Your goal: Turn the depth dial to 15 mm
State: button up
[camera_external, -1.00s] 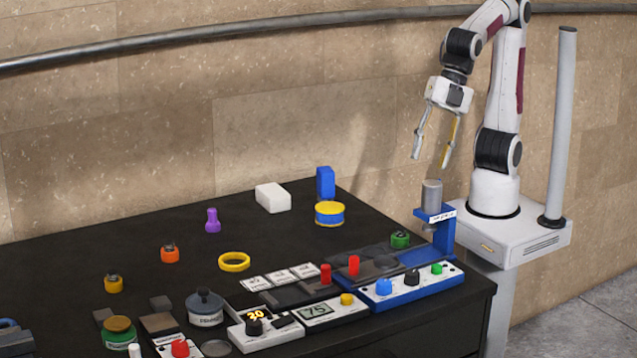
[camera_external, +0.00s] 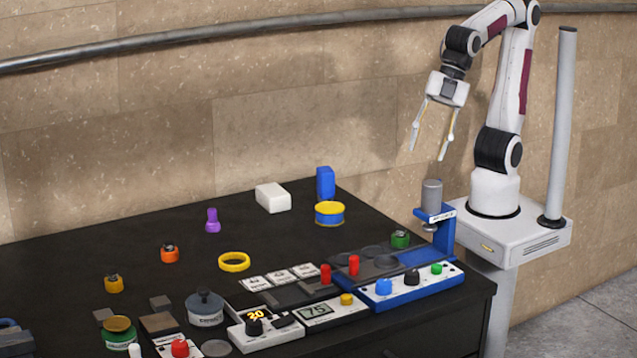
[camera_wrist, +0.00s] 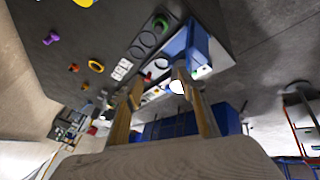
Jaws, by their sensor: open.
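My gripper (camera_external: 428,152) is open and empty, pointing down in the air above the blue press (camera_external: 443,238) with its grey cylinder. In the wrist view my gripper's fingers (camera_wrist: 157,85) are spread, with nothing between them. The press's white control panel (camera_external: 402,287) carries a black dial (camera_external: 412,277) between a blue knob and a green knob. Which of these is the depth dial, and any mm scale, is too small to tell.
A box with a display reading 75 (camera_external: 317,310) and a yellow knob (camera_external: 347,299) adjoins the press panel. A lidded pot (camera_external: 205,307) is to the left.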

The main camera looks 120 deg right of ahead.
jog(key=shift+w, duration=0.15)
jog(key=n+h, duration=0.2)
jog(key=n, duration=2.3)
send_over(413, 273)
jog(key=s, duration=0.4)
notch_tip(413, 273, down, 12)
jog(key=shift+w+a+g, duration=0.15)
jog(key=shift+a+g, duration=0.2)
jog(key=shift+g, duration=0.05)
jog(key=shift+f, duration=0.1)
jog(key=shift+x, duration=3.8)
jog(key=shift+w+d, duration=0.1)
jog(key=c, duration=1.1)
